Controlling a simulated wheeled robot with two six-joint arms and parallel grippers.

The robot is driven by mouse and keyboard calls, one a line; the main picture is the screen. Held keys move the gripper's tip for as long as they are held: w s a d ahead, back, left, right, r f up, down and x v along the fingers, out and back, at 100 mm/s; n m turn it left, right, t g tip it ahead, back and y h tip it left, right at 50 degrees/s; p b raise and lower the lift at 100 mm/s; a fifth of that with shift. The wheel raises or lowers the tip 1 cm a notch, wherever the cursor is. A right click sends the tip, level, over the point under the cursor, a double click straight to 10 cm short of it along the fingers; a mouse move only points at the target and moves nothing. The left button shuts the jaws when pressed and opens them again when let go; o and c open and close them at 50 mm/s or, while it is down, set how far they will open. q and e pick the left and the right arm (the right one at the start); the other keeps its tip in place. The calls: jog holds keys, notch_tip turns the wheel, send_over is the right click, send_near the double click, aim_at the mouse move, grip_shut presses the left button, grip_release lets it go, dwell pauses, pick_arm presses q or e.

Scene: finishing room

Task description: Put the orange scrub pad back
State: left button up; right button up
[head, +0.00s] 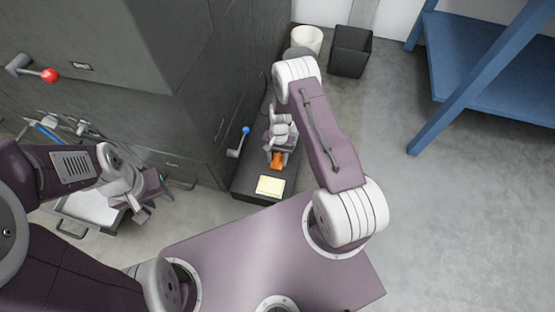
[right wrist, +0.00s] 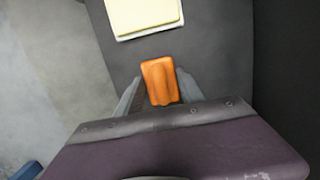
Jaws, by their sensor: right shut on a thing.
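The orange scrub pad (head: 277,160) is between the fingers of my right gripper (head: 279,153), over the dark bench top (head: 248,184). In the right wrist view the orange pad (right wrist: 160,80) sits between the two grey fingertips of my right gripper (right wrist: 158,92), which is shut on it. A pale yellow pad in a white holder (head: 270,185) is just beyond the orange pad in the right wrist view (right wrist: 143,14). I cannot tell whether the orange pad touches the bench. My left gripper (head: 152,201) is open and looks empty, near a tray (head: 92,208) at the left.
A dark cabinet (head: 140,90) with a blue-knobbed lever (head: 240,141) and a red-knobbed lever (head: 40,73) stands to the left of the bench. A white bin (head: 307,40) and a black bin (head: 350,51) stand at the back. A blue rack (head: 480,60) is at the right, with clear floor before it.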

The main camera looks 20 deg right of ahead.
jog(key=shift+f, duration=0.2)
jog(key=o, duration=1.3)
notch_tip(320, 180, up, 12)
jog(key=w+d+p, duration=0.1)
jog(key=p, duration=0.7)
notch_tip(320, 180, up, 13)
jog(key=n+t, duration=0.1)
jog(key=n, duration=0.2)
send_over(279, 154)
jog(key=s+a, duration=0.2)
jog(key=s+r+n, duration=0.1)
jog(key=s+r, duration=0.2)
jog(key=s, duration=0.1)
jog(key=s+a+r+n+t, duration=0.1)
jog(key=s+r, duration=0.3)
jog(key=s+r+n, duration=0.2)
jog(key=s+r, duration=0.2)
jog(key=shift+a+h, duration=0.15)
jog(key=shift+h, duration=0.25)
